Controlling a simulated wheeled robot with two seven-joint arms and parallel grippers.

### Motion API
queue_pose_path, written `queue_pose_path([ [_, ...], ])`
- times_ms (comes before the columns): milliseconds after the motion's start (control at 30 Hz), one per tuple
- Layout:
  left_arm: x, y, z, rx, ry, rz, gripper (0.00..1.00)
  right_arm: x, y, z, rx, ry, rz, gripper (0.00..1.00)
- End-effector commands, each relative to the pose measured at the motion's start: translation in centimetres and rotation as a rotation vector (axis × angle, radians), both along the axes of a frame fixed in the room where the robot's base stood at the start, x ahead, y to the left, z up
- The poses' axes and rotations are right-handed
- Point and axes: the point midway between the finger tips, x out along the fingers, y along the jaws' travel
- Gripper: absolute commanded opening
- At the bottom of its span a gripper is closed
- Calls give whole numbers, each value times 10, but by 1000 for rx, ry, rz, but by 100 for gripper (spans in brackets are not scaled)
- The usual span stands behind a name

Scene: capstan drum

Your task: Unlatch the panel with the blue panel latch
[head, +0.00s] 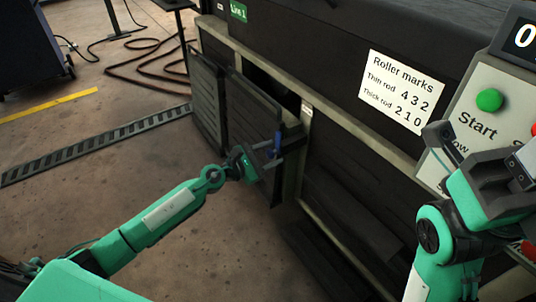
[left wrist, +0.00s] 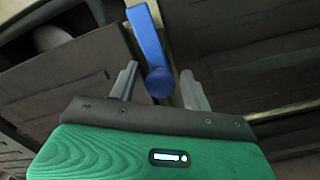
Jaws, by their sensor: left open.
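The blue panel latch (head: 276,148) is a small blue handle at the right edge of a dark panel (head: 253,128) low on the machine. In the left wrist view the latch (left wrist: 150,38) is a blue bar ending in a round knob. My left gripper (head: 279,150) is open at the latch. In the left wrist view the knob lies between the two fingers of my left gripper (left wrist: 160,85), with gaps on both sides. My right gripper (head: 482,150) is raised in front of the control box, away from the latch; its jaw opening is unclear.
A control box (head: 468,105) with a green Start button (head: 489,99) stands at the right. A white roller marks sign (head: 401,91) is on the machine's front. A hose (head: 150,62) and a floor grating (head: 95,145) lie at the left. The floor before the panel is clear.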

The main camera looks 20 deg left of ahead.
Motion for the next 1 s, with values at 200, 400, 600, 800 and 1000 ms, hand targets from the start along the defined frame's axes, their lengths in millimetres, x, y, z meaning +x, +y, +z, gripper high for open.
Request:
queue_pose_path([
  [200, -11, 8, 0, -1, 3, 1, 49, 0, 0, 0, 0, 1, 0, 36],
  [400, -37, 28, 1, -1, 4, 0, 49, 0, 0, -1, -2, 1, 1, 36],
  [600, -64, 49, 3, -1, 4, 0, 49, 1, 1, -1, -3, 3, 0, 36],
  [800, -87, 68, 5, 0, 2, 1, 49, 1, 1, -1, -4, 5, 0, 36],
  [1000, -103, 80, 6, 0, 1, 1, 49, 1, 1, 0, -3, 3, 0, 36],
])
